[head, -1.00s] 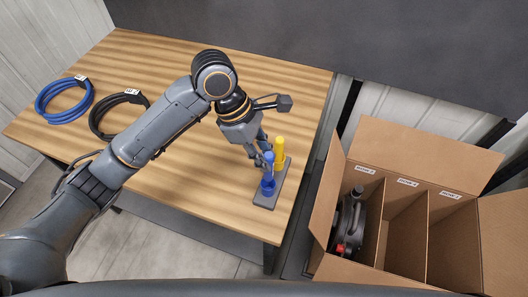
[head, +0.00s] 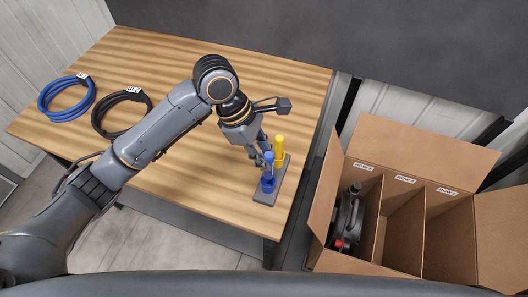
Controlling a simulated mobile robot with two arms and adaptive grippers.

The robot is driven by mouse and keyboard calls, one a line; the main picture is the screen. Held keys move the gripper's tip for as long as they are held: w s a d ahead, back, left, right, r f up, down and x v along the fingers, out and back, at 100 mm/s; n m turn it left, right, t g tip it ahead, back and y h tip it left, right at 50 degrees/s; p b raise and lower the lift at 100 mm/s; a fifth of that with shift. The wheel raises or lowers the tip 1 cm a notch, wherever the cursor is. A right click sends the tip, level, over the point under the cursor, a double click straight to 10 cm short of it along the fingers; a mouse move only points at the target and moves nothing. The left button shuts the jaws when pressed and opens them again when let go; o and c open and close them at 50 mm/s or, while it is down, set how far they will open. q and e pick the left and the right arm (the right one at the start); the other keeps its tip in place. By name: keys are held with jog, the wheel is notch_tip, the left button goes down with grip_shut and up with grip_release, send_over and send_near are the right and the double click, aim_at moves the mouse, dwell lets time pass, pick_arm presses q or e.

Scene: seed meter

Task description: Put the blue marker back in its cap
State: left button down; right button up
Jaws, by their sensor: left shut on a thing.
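The blue marker (head: 268,163) stands about upright at the blue cap (head: 268,184) on a small grey holder (head: 264,198) near the table's right edge. My left gripper (head: 267,155) is shut on the blue marker's upper part from above. I cannot tell how deep the marker sits in the cap. A yellow marker (head: 279,148) stands on the same holder just behind, close to the gripper's fingers. My right gripper is not in view.
A blue coiled cable (head: 66,112) and a black coiled cable (head: 100,125) lie on the wooden table (head: 185,215) at the left. A cardboard box (head: 345,262) with labelled compartments stands at the right, with a dark device (head: 346,222) in its left compartment.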

pick_arm(q)
jog(key=shift+f+p, duration=0.4)
jog(key=shift+p, duration=0.1)
jog(key=shift+f, duration=0.2)
dwell(0.3)
jog(key=shift+f+p, duration=0.5)
jog(key=shift+p, duration=0.2)
jog(key=shift+f+p, duration=0.3)
jog(key=shift+p, duration=0.2)
jog(key=shift+f, duration=0.1)
jog(key=shift+f, duration=0.85)
dwell(0.9)
